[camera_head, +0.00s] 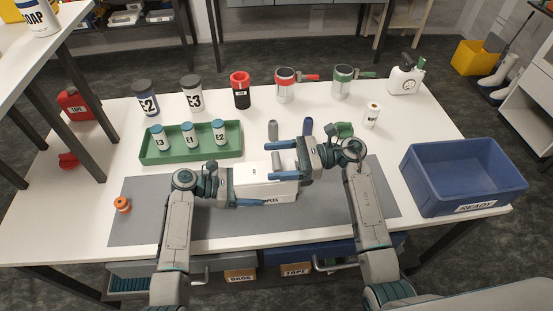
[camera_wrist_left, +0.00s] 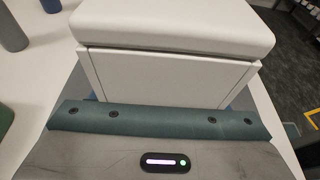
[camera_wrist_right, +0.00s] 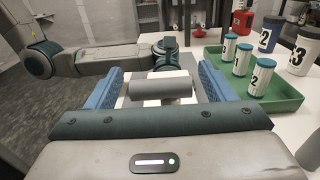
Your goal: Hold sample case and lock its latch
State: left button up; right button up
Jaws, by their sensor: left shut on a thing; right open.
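The white sample case (camera_head: 258,178) stands on the grey mat (camera_head: 145,225), its label partly covered. My left gripper (camera_head: 268,188) is shut on the case, from its left end. In the left wrist view the case's white lid and side (camera_wrist_left: 170,75) sit between the blue fingers. My right gripper (camera_head: 285,160) is open above the right part of the case. In the right wrist view a grey cylindrical bar (camera_wrist_right: 160,89) on the case lies between the spread blue fingers, with gaps on both sides. I cannot make out the latch itself or how it is set.
A green tray (camera_head: 190,158) with several labelled bottles stands behind left. A blue READY bin (camera_head: 465,175) stands at right. A grey cylinder (camera_head: 273,130) and a blue one (camera_head: 307,127) stand behind the case. An orange roll (camera_head: 122,204) lies on the mat's left.

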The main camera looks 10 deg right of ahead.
jog(key=shift+a, duration=0.15)
jog(key=c, duration=1)
jog(key=shift+m+t, duration=0.4)
jog(key=shift+t, duration=0.2)
jog(key=m+t, duration=0.1)
jog(key=t, duration=0.1)
jog(key=m+t+h, duration=0.1)
jog(key=m+t, duration=0.1)
jog(key=t, duration=0.1)
jog(key=shift+a+m+t, duration=0.2)
jog(key=shift+m+t, duration=0.1)
jog(key=shift+w+a+m+t+h, duration=0.1)
jog(key=shift+m+t+h, duration=0.95)
jog(key=shift+t, duration=0.4)
jog(key=shift+a+m+t+h, duration=0.1)
jog(key=shift+m+t+h, duration=0.95)
jog(key=shift+t, duration=0.4)
jog(key=shift+m, duration=0.3)
